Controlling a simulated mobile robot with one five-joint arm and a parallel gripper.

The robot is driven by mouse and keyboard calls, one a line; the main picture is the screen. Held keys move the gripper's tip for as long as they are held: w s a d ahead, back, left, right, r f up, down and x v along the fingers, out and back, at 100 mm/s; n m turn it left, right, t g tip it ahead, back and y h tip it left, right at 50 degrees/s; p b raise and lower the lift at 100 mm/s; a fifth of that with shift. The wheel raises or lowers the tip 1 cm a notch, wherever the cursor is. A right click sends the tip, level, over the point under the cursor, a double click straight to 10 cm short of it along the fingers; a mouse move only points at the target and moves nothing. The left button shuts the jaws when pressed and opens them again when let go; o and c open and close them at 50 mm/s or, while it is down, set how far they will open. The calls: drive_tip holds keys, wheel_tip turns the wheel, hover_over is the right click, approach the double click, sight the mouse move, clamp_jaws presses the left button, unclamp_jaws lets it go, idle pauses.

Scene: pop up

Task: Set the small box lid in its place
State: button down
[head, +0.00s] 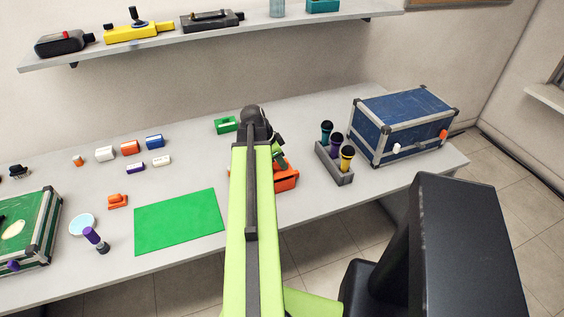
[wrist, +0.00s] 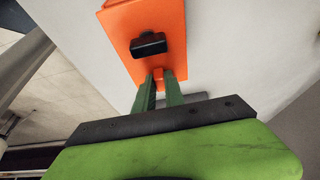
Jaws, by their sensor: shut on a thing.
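An orange small box (head: 286,176) stands on the table near its front edge, partly hidden behind my arm. In the wrist view, a flat orange panel with a black knob (wrist: 148,45) fills the top; it looks like the box's lid (wrist: 120,22). A small orange tab (wrist: 157,73) sits at its near edge. My gripper (wrist: 160,80) has its green fingers shut on this tab. In the head view my gripper (head: 279,153) is at the box, mostly covered by my arm. How far the lid is tilted cannot be told.
A grey holder with several dark-handled tools (head: 334,163) and a blue case (head: 404,122) stand to the right. A green mat (head: 179,221) and small coloured blocks (head: 130,148) lie left. A shelf (head: 165,43) hangs above.

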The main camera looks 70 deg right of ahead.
drive_tip(key=shift+f, duration=0.15)
drive_tip(key=shift+f+b, duration=0.65)
drive_tip(key=shift+b, duration=0.1)
drive_tip(key=shift+f, duration=0.1)
drive_tip(key=c, duration=1.3)
unclamp_jaws()
drive_tip(key=shift+c, duration=0.2)
drive_tip(key=p+v, duration=1.6)
drive_tip(key=v, duration=0.1)
drive_tip(key=shift+r, duration=0.3)
